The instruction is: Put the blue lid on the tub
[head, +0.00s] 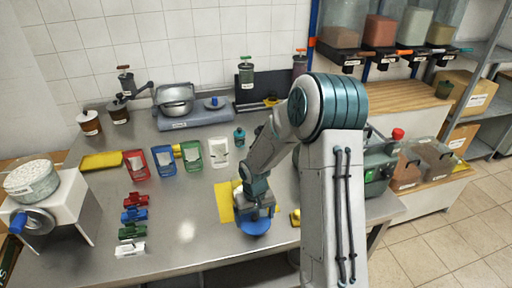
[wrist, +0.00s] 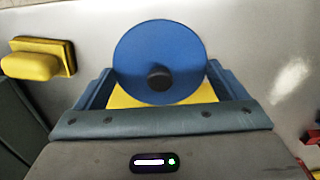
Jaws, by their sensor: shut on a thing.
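The blue lid (wrist: 135,50) is a round disc with a dark knob at its middle. In the wrist view it lies between the two fingers of my gripper (wrist: 160,85), which is shut on it. In the head view my gripper (head: 257,209) is over the front middle of the steel table, with the blue lid (head: 254,229) at its lower end. A yellow mat (head: 224,198) shows behind and beneath. A round clear tub (head: 32,182) of white pieces stands on a white machine at the far left. I cannot tell whether it is the task's tub; anything under my gripper is hidden.
A yellow-handled block (wrist: 38,58) lies beside the gripper. Red, blue, green and white bins (head: 136,164) stand behind to the left. Several coloured clips (head: 133,215) lie in a column at left. A scale (head: 193,117) with a pan is at the back. Bare steel lies left of the mat.

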